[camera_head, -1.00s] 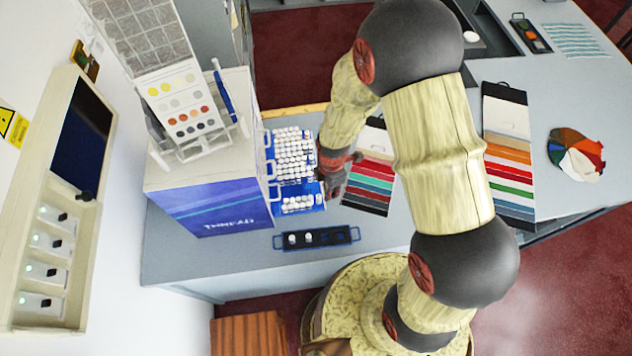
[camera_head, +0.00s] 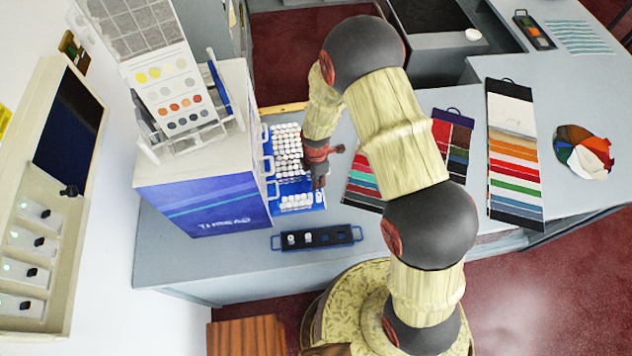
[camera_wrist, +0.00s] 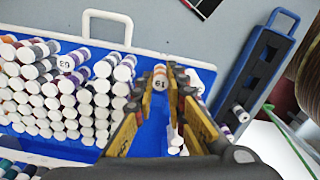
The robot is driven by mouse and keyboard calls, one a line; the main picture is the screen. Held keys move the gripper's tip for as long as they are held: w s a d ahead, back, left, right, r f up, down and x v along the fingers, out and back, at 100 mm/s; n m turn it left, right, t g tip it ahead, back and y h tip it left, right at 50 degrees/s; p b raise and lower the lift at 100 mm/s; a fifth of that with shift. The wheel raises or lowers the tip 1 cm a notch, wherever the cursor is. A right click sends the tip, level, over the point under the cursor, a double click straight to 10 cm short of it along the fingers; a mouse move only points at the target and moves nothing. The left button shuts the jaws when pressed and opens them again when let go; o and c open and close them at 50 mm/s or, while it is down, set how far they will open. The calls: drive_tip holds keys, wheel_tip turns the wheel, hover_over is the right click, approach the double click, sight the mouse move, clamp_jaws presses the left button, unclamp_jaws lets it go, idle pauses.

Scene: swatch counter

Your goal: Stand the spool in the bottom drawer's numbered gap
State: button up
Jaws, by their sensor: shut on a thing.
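In the wrist view my gripper (camera_wrist: 164,97) is shut on a spool (camera_wrist: 159,80) with a pale, numbered end, possibly 19 or 61. The fingers stand over a bare blue strip in the open drawer (camera_wrist: 150,138), between a large block of spools on the left and a few on the right. I cannot tell whether the spool touches the drawer floor. No gap number is readable. In the head view my gripper (camera_head: 319,183) is over the right side of the bottom drawer (camera_head: 303,208), partly hiding it; the held spool cannot be made out there.
The thread cabinet (camera_head: 205,205) stands left of the drawer. A dark blue tray (camera_head: 345,235) with two pale spools lies in front; it also shows in the wrist view (camera_wrist: 254,72). Colour cards (camera_head: 515,150) lie to the right. A spool marked 03 (camera_wrist: 67,63) lies across others.

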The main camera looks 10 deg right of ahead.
drive_tip(key=shift+r, duration=0.1)
drive_tip(key=shift+f, duration=0.2)
drive_tip(key=o, duration=0.5)
drive_tip(key=shift+r, duration=0.1)
